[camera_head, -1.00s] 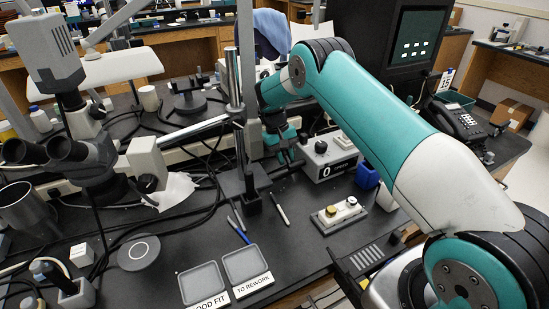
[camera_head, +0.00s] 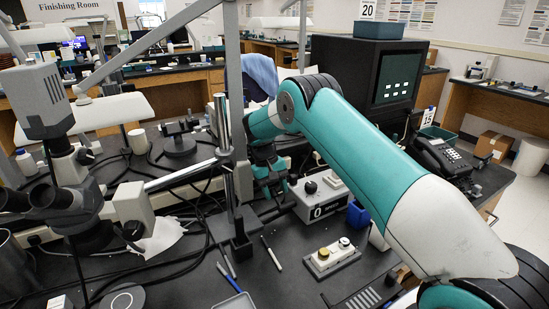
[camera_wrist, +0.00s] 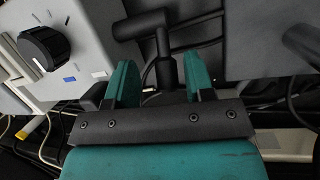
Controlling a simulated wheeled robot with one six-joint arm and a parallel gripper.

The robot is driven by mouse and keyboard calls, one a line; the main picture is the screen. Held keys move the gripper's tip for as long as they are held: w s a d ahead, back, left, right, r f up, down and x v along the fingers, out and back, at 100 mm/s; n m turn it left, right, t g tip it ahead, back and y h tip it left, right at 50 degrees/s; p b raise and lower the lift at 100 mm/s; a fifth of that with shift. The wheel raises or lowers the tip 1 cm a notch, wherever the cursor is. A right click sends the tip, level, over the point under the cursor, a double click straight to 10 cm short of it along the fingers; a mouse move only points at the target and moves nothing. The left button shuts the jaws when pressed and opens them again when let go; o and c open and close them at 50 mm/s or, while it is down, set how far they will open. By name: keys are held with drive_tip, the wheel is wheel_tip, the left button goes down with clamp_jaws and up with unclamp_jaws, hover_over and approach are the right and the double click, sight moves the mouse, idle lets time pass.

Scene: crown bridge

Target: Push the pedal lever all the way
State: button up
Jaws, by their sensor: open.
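In the wrist view, a dark T-shaped bar (camera_wrist: 163,45) stands just beyond my fingertips, roughly in line with the gap between them. It may be the pedal lever, but I cannot tell for sure. My gripper (camera_wrist: 163,78) has two teal fingers set wide apart with nothing held between them. Whether a finger touches the bar is unclear. In the head view, my gripper (camera_head: 275,186) hangs just left of the grey control box (camera_head: 325,204) and right of a dark upright stand (camera_head: 238,235). The lever is not distinct in the head view.
The box's black knob (camera_wrist: 45,47) is at the left in the wrist view. A two-button panel (camera_head: 332,257), a pen (camera_head: 271,252) and a blue container (camera_head: 358,214) lie nearby. A microscope (camera_head: 60,190) and cables crowd the left. Some bench in front is bare.

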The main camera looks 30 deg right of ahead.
wheel_tip(320, 180, up, 17)
drive_tip(key=p, duration=0.4)
drive_tip(key=shift+f, duration=0.15)
drive_tip(key=t+b, duration=0.6)
drive_tip(key=t, duration=0.2)
approach(275, 191)
drive_tip(key=shift+n+h, duration=0.3)
drive_tip(key=x, duration=0.7)
drive_tip(key=s+a+p+x, duration=0.1)
drive_tip(key=x, duration=0.3)
drive_tip(key=shift+f, duration=0.3)
